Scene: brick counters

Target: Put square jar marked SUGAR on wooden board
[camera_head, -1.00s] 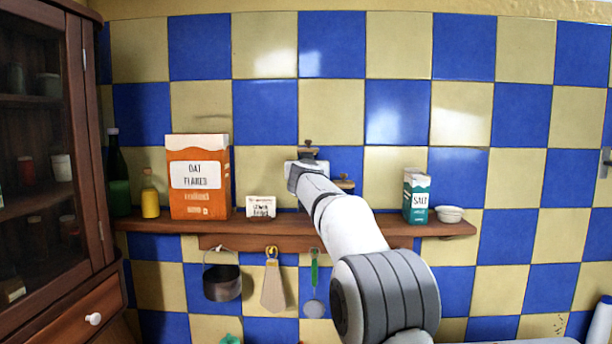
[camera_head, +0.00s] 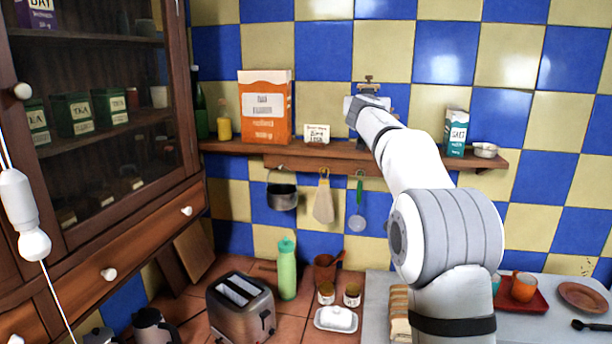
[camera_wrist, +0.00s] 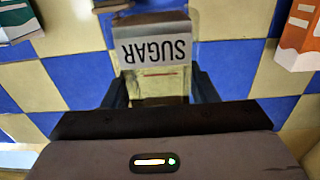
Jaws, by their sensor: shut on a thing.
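My gripper (camera_head: 368,98) is at shelf height in front of the tiled wall. It is shut on the square jar marked SUGAR (camera_wrist: 155,55), whose label reads upside down between the fingers in the wrist view (camera_wrist: 160,88). In the head view the jar is mostly hidden behind my gripper, and only a brown top (camera_head: 369,79) shows. Whether it touches the wall shelf cannot be told. A wooden board (camera_head: 193,252) leans at the back left of the counter, beside the cabinet; I cannot tell whether it is the task's board.
On the wall shelf (camera_head: 230,148), an orange oat box (camera_head: 265,118) and small card (camera_head: 316,134) stand left of my gripper, a SALT box (camera_head: 457,133) and bowl (camera_head: 485,150) right. Below are a toaster (camera_head: 241,307), green bottle (camera_head: 287,268) and butter dish (camera_head: 336,319).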

